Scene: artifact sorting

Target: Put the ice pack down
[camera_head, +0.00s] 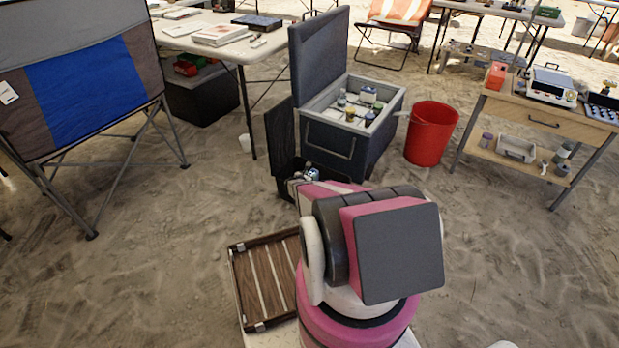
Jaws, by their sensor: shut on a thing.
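My arm fills the lower middle of the view and reaches away from the camera toward a dark open box in front of the cooler. Its far end shows only as a small patch with a bluish light. My gripper's fingers are hidden behind the arm and the dark box (281,135). I cannot make out the ice pack. The dark box has a raised panel and stands close against the cooler's front left. The grey cooler (330,140) stands open with its lid upright, with several small containers inside.
A red bucket (432,132) stands right of the cooler. A slatted wooden crate (240,290) lies left of my base. A folding chair (80,95) is at left, a white table (170,32) behind it. A workbench (545,112) stands at right. Sand between is clear.

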